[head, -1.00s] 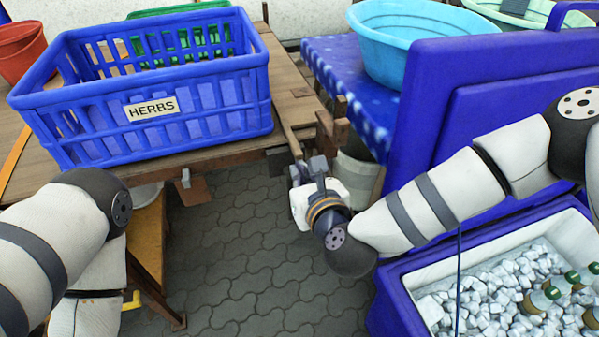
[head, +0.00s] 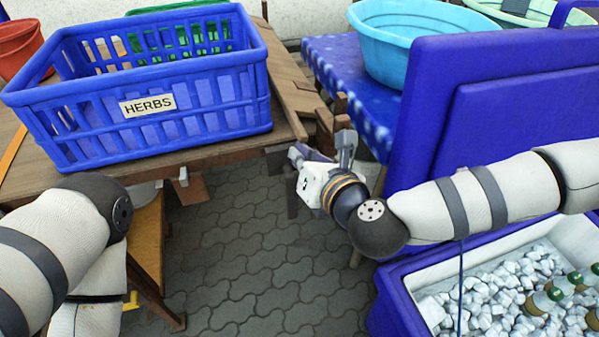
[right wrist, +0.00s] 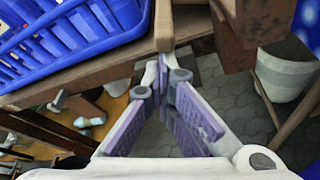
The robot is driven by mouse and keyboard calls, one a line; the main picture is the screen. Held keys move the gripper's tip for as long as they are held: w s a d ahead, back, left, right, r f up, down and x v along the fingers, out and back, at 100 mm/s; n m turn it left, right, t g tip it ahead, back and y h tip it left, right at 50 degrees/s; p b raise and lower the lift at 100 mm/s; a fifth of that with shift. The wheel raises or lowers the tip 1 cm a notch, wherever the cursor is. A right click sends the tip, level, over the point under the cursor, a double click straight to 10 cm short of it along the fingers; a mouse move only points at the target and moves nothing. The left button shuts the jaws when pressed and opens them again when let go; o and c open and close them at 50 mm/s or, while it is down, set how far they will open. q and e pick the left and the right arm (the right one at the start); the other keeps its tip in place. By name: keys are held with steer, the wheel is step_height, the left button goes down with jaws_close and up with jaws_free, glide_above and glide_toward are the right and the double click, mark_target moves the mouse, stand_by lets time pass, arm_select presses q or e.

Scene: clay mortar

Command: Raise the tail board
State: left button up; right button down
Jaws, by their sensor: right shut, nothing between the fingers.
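A wooden board (head: 287,82) runs along the right end of the wooden table in the head view. I take it for the tail board, but its hinge and how far it is raised are unclear. My right gripper (head: 321,152) is just below and in front of the board's near end, beside dark wooden blocks (head: 325,128). In the right wrist view, my right gripper (right wrist: 164,75) has its tips close together with nothing held. A pale wooden bar end (right wrist: 163,28) lies just beyond the tips; contact cannot be told. My left arm is at the left, its gripper out of view.
A blue HERBS crate (head: 150,120) fills much of the table (head: 235,145). A blue cooler (head: 392,295) with its lid (head: 470,100) up stands right, under my right arm. A cyan tub (head: 400,40) sits on a blue cloth-covered table (head: 335,65). Paved floor (head: 240,250) is free between.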

mark_target(297, 124)
steer(key=r, duration=0.1)
steer(key=d+r+m, duration=0.1)
steer(key=r, duration=0.1)
steer(key=d+r+m+y, duration=0.1)
steer(key=shift+w+r+b, duration=0.3)
steer(key=shift+w+r, duration=0.05)
steer(key=shift+w, duration=0.05)
steer(key=shift+w+d+r, duration=0.2)
steer(key=shift+d+r, duration=0.5)
steer(key=shift+d, duration=0.05)
steer(key=shift+r, duration=0.1)
